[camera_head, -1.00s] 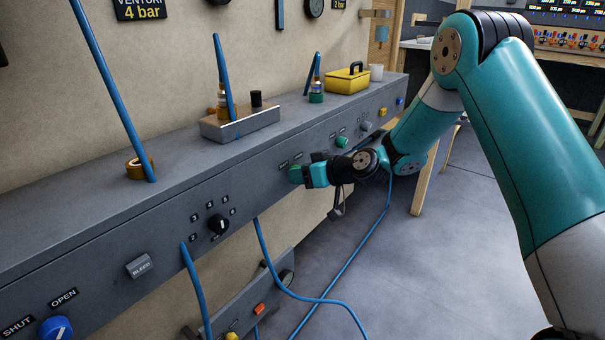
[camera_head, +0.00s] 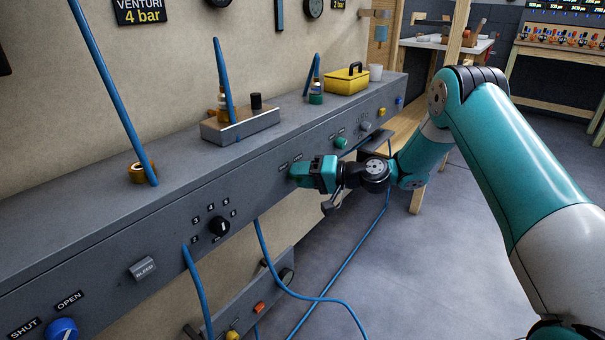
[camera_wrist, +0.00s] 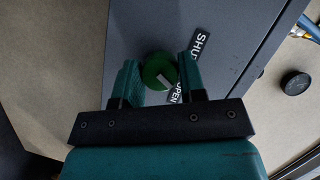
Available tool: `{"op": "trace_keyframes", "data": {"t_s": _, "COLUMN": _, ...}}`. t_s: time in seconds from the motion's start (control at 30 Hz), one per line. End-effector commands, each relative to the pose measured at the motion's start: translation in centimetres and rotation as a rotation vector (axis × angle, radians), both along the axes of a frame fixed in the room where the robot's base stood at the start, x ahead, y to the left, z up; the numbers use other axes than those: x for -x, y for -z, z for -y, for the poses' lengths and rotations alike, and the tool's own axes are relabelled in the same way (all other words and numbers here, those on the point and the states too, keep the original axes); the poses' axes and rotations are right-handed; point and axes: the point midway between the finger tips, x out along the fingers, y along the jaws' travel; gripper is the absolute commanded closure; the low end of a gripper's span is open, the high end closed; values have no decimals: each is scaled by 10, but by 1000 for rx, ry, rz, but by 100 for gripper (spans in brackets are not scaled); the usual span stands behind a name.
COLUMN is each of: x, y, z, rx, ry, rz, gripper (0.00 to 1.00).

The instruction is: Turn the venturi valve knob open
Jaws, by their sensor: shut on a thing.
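A green knob (camera_wrist: 158,68) sits on the grey panel between the two fingers of my gripper (camera_wrist: 160,75) in the wrist view. A SHUT label (camera_wrist: 200,45) is above right of it and an OPEN label (camera_wrist: 178,87) is close by at lower right, partly behind a finger. The knob has a pale pointer mark lying at a slant; which label it points to is hard to tell. In the head view my gripper (camera_head: 299,172) is shut on this knob at the front of the long grey bench (camera_head: 110,215), hiding most of it.
Another green knob (camera_head: 341,142) is to the right. Blue hoses (camera_head: 325,300) hang below. A yellow box (camera_head: 346,80) stands on top.

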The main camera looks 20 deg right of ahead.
Motion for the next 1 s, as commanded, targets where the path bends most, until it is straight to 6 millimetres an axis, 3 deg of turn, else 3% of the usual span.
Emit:
{"op": "trace_keyframes", "data": {"t_s": 0.4, "x": -2, "y": 0, "z": 4, "rx": -188, "ry": 11, "rz": -132, "gripper": 86}}
{"op": "trace_keyframes", "data": {"t_s": 1.0, "x": -3, "y": 0, "z": 4, "rx": -229, "ry": 11, "rz": -161, "gripper": 86}}
